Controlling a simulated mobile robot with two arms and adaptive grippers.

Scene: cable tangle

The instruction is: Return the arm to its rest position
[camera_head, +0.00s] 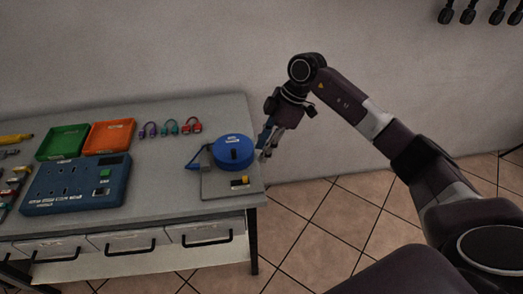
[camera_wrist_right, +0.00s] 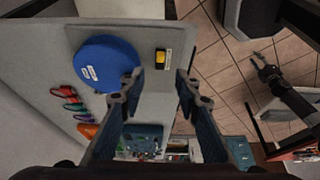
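My right arm reaches in from the right in the head view. Its right gripper (camera_head: 268,143) hangs beside the table's right end, close to a round blue device (camera_head: 232,151). In the right wrist view the two fingers of this gripper (camera_wrist_right: 160,90) stand wide apart with nothing between them.
The grey table (camera_head: 160,197) carries a blue socket box (camera_head: 78,186), a green tray (camera_head: 62,143), an orange tray (camera_head: 109,136) and several coloured cables (camera_head: 170,128). A yellow switch (camera_head: 240,182) lies on a plate by the front right corner. Tiled floor (camera_head: 335,215) right of the table is clear.

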